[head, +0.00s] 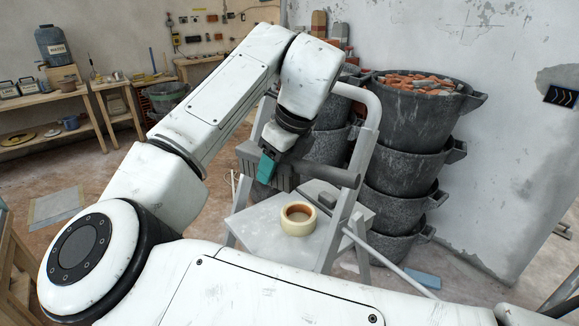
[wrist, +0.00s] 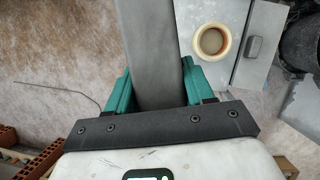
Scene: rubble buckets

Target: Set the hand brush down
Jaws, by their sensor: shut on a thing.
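My gripper (head: 268,165) has teal fingertips and hangs above the grey platform of a step ladder (head: 265,225). In the wrist view my gripper (wrist: 152,88) is shut on the hand brush (wrist: 148,45), a long plain grey bar between the teal fingers that runs out of the top of the picture. In the head view the brush (head: 335,175) shows as a dark grey bar sticking out to the right of the fingers, held above the platform.
A tape roll (head: 298,218) and a small grey block (wrist: 254,48) lie on the platform, with bare surface left of the tape. Stacked black buckets (head: 410,160), the top one full of rubble, stand behind right. Workbenches (head: 60,98) line the back left.

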